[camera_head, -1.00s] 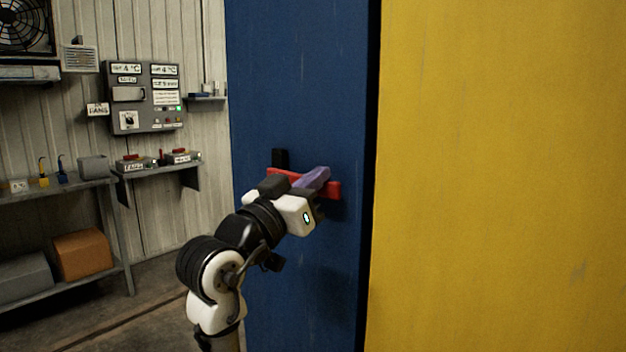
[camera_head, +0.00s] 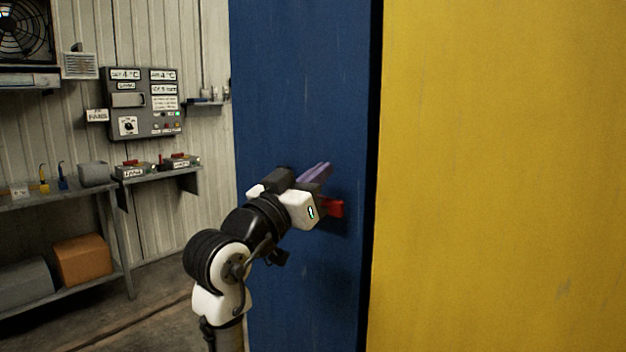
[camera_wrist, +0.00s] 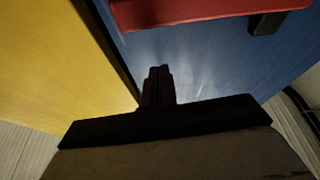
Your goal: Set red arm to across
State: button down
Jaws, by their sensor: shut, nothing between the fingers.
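The red arm (camera_head: 334,208) is a bar on the blue panel (camera_head: 305,80). In the head view only its right end shows, and my gripper hides the rest. In the wrist view the red arm (camera_wrist: 205,8) crosses the top, roughly level, with a black bracket (camera_wrist: 267,22) at its right. My gripper (camera_head: 322,169) is in front of the blue panel, its purple fingers shut and empty. In the wrist view the shut fingers (camera_wrist: 157,72) point toward the panel, with a gap in the picture between their tips and the bar. I cannot tell whether any part touches the bar.
A yellow panel (camera_head: 500,170) stands right of the blue one, past a dark vertical gap. At the left are a grey control box (camera_head: 144,103) on the wall, a shelf with small devices, and an orange-brown box (camera_head: 84,260) below.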

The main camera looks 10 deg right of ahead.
jog(key=b+v, duration=0.1)
jog(key=v, duration=0.8)
jog(key=shift+a+f, duration=0.25)
jog(key=shift+f, duration=0.05)
jog(key=shift+w+a, duration=0.1)
